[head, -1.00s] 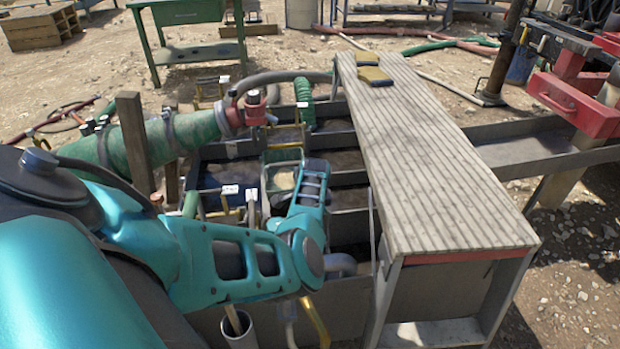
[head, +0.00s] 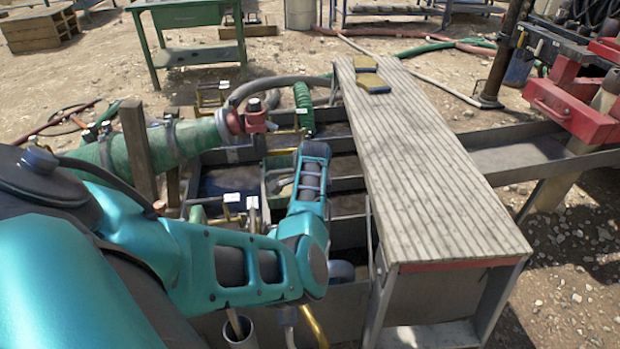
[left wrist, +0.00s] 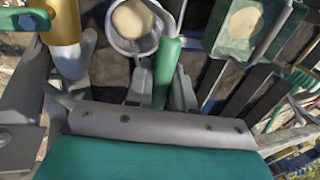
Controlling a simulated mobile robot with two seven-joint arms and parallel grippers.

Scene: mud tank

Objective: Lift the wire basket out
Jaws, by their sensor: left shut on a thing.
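My left arm reaches over the tank in the head view; its gripper is hidden there behind my own arm. In the left wrist view my left gripper (left wrist: 161,85) is shut on a green handle (left wrist: 169,58). Just beyond the handle is a round grey basket (left wrist: 151,46) with a pale round patch inside. The handle seems to belong to this basket, but the joint is not clear. I cannot make out the basket in the head view. My right gripper is not in view.
The tank (head: 345,202) has several dark compartments. A green box (left wrist: 275,28) with pale contents is close right of the basket. A slatted walkway (head: 430,165) with yellowish pads (head: 372,82) borders the tank's right. A green hose (head: 190,142) and wooden post (head: 137,150) are left.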

